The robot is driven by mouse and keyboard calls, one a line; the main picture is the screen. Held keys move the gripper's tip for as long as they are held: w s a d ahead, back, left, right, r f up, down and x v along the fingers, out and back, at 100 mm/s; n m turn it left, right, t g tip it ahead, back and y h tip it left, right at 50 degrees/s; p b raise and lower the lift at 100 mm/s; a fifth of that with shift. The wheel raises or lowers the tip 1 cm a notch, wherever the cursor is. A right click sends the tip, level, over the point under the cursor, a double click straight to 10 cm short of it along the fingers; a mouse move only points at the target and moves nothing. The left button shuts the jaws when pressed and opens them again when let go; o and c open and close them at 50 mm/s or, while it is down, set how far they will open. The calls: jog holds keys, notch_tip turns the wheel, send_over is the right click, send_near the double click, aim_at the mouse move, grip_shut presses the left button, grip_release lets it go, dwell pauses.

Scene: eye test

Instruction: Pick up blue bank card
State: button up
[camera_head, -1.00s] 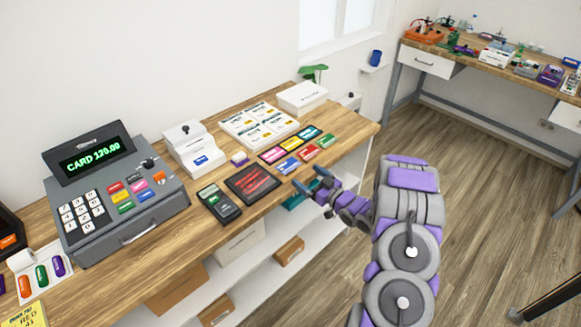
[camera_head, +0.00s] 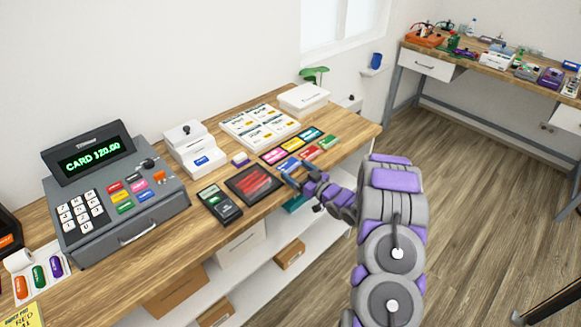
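A blue card (camera_head: 289,165) lies flat on the wooden counter, at the left end of the front row of cards. A red card (camera_head: 309,153) and a green card (camera_head: 327,143) lie to its right in the same row. My gripper (camera_head: 298,174) is at the counter's front edge, just in front of the blue card. Its two fingers look spread apart, with nothing visible between them. The fingers come close to the card's near edge; I cannot tell if they touch it.
A back row of cards (camera_head: 273,155) lies behind. A black tray with red stripes (camera_head: 255,184) and a card terminal (camera_head: 219,204) are to the left. The grey cash register (camera_head: 118,200) stands further left. White shelving (camera_head: 240,276) with boxes is below the counter.

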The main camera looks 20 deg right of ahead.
jog(key=shift+a, duration=0.2)
jog(key=shift+c, duration=1.2)
jog(key=shift+d, duration=0.1)
jog(key=shift+r, duration=0.1)
